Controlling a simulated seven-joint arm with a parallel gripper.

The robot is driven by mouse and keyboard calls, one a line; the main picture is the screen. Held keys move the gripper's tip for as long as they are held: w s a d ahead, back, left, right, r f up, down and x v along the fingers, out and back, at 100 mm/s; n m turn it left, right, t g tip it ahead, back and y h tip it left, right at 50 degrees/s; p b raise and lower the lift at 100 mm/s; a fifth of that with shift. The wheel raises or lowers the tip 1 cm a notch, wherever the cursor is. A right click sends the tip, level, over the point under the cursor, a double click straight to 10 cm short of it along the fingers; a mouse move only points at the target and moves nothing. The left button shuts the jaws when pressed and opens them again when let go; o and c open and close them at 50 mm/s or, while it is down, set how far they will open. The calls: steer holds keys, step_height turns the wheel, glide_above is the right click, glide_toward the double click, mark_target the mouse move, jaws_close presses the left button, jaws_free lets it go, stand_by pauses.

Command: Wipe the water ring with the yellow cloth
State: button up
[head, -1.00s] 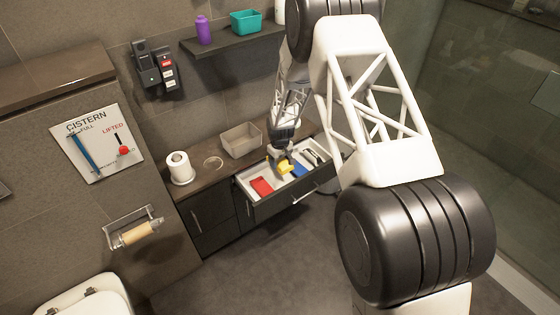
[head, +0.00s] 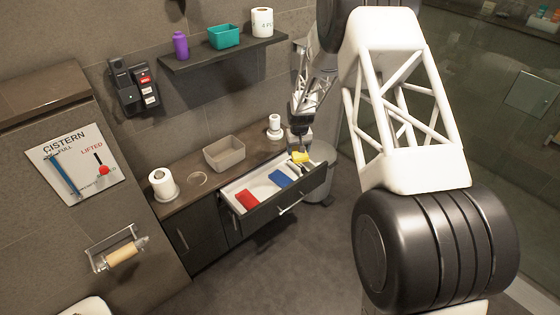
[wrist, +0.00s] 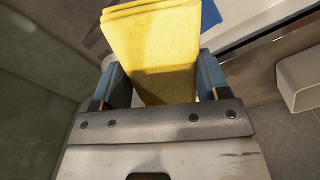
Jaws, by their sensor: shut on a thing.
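The yellow cloth (head: 300,157) is folded and held in my gripper (head: 299,146), above the right end of the open drawer. In the wrist view the cloth (wrist: 155,50) sits between the two blue-grey fingers of my gripper (wrist: 165,85), which is shut on it. The water ring (head: 197,180) is a faint pale circle on the dark counter, between the white paper roll and the beige bin. My gripper is well to the right of the ring.
The open drawer (head: 262,219) holds a red cloth (head: 247,199) and a blue cloth (head: 281,179). On the counter stand a white roll (head: 162,184), a beige bin (head: 224,153) and a smaller white roll (head: 274,127). A shelf (head: 222,52) hangs above.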

steer(key=w+d+r+m, duration=0.45)
steer(key=d+r, duration=0.35)
steer(key=d, duration=0.2)
steer(key=shift+n, duration=0.75)
steer(key=a, duration=1.1)
steer(key=shift+w+a+f, duration=0.15)
steer(key=shift+f, duration=0.1)
steer(key=s+a+f+n, duration=0.2)
steer(key=s+a+n, duration=0.1)
steer(key=a, duration=1.1)
steer(key=s+a+f+n, duration=0.3)
steer(key=s+a, duration=0.2)
steer(key=a, duration=1)
steer(key=s+a+f+n, duration=0.2)
steer(key=s+a+f, duration=0.1)
steer(key=a, duration=1.1)
steer(key=shift+s+a+n, duration=0.4)
steer(key=shift+s, duration=0.5)
